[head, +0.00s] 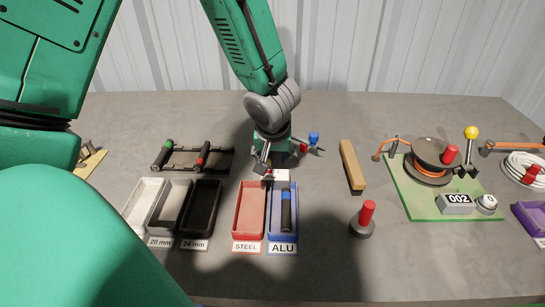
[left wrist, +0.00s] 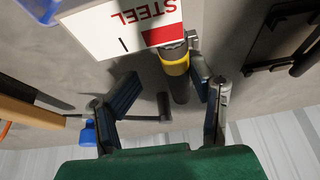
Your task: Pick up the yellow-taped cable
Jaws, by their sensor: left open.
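The yellow-taped cable (left wrist: 175,68) shows in the left wrist view as a dark cylinder with a yellow band and a grey end. It lies between the fingers of my left gripper (left wrist: 163,80), nearer the right-hand finger, and a gap shows on the other side. The gripper is open. In the head view my left gripper (head: 280,160) points down at the table behind the red and blue trays and hides the cable there. A white card marked STEEL (left wrist: 115,25) lies by the cable's grey end in the wrist view. My right gripper is not in view.
In front stand a red STEEL tray (head: 249,212) and a blue ALU tray (head: 272,232) holding a blue-banded cable (head: 286,208). A dark rack (head: 183,165) with green- and red-banded cables is at left. A wooden bar (head: 352,166) stands right of the gripper.

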